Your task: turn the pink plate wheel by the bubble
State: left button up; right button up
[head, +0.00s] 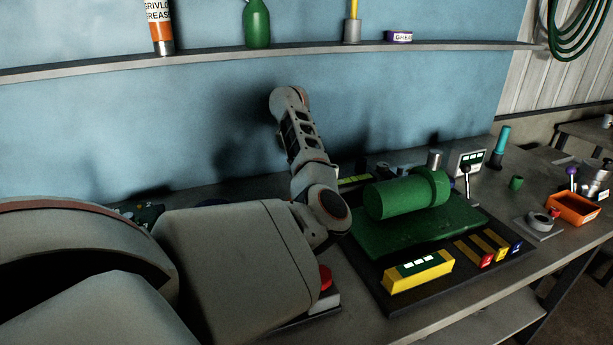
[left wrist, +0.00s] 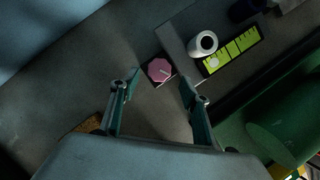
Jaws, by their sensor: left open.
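The pink plate wheel (left wrist: 159,70) is a small octagonal disc with a pale line on its face, in the upper middle of the left wrist view. My left gripper (left wrist: 160,79) is open there. Its two fingertips frame the wheel, one on either side in the picture; I cannot tell the remaining distance, and no contact shows. The bubble level is a yellow-green marked strip (left wrist: 233,51) to the right of the wheel; it also shows in the head view (head: 355,179). In the head view my arm hides the wheel, and the left fingers are not discernible. My right gripper is out of view.
The green motor-like cylinder (head: 405,196) sits on a green base (head: 415,232) to the right of my arm. A red button (head: 325,276) is near my forearm. A shelf (head: 210,60) runs along the wall.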

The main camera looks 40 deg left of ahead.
pick_arm(q)
jog(key=shift+x, duration=2.1)
jog(key=shift+r, duration=0.1)
jog(key=c, duration=1.1)
